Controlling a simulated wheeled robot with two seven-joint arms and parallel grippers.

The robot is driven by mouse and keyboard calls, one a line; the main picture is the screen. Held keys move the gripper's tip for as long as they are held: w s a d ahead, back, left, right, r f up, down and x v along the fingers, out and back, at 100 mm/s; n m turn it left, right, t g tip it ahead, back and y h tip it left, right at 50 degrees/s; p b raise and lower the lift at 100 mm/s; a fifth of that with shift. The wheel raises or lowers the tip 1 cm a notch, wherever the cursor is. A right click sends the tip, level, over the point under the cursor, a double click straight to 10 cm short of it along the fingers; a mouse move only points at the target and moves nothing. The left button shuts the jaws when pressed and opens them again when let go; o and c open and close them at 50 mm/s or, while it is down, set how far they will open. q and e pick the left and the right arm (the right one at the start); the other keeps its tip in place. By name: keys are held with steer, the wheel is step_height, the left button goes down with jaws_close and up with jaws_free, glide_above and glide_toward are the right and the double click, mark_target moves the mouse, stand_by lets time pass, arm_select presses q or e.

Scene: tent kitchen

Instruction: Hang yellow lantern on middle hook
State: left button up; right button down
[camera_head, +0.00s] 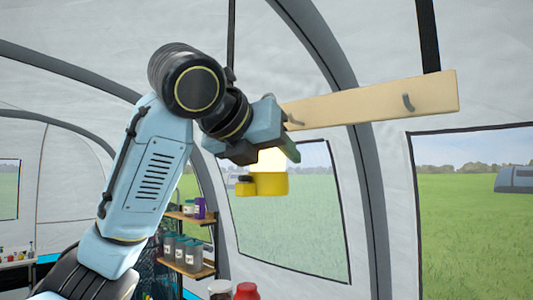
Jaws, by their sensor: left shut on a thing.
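The yellow lantern (270,184) hangs upright beneath my left gripper (262,148), with a yellow base and a glowing pale upper part. My left gripper is shut on its top, which the jaws hide. A pale wooden board (350,106) hangs behind the gripper. One dark hook (407,101) shows near the board's right end. Another hook (294,121) shows just right of my gripper. The board's left part is hidden behind my arm and gripper. The lantern is below the board's level; I cannot tell its depth gap to the hook. My right gripper is not in view.
Dark straps (428,38) hold the board up. A shelf (187,267) with jars stands below left, behind my arm. A red-lidded jar (246,291) is at the bottom edge. Tent windows and a grey pole (375,210) are behind. Space right of the lantern looks clear.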

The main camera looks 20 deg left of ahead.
arm_select(q)
steer(key=shift+w+d, duration=0.3)
steer(key=shift+w, duration=0.45)
steer(key=d+p+x, duration=0.1)
steer(key=x, duration=0.6)
steer(key=shift+r, duration=0.2)
stand_by(0.4)
steer(key=o, duration=1.4)
steer(key=shift+f, duration=0.1)
